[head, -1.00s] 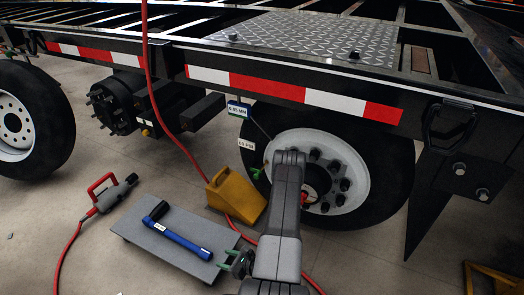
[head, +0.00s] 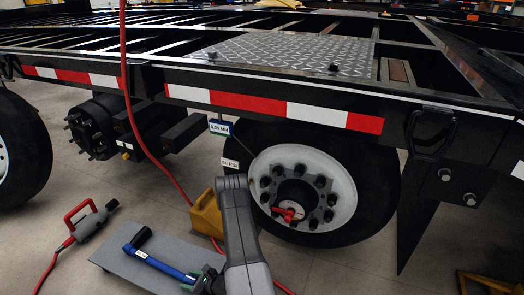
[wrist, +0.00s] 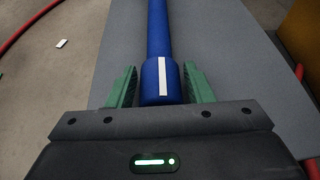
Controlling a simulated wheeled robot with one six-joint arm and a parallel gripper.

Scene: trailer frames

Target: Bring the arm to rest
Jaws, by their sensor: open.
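My gripper (head: 197,280) is low in the head view, close to the near end of a blue-handled tool (head: 168,268) lying on a grey board (head: 112,257). In the wrist view my gripper (wrist: 159,76) has its two green fingers apart, one on each side of the tool's blue end (wrist: 159,82). Small gaps show between the fingers and the tool, so it does not look clamped. My grey arm stands in front of the wheel and partly hides a yellow wheel chock (head: 205,214).
A trailer frame with a red-and-white striped rail (head: 275,106) spans the view above the arm. A wheel (head: 350,190) with a red piece on its hub stands close behind. A red-handled tool (head: 88,222) lies left on the floor. A red hose (head: 124,70) hangs down.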

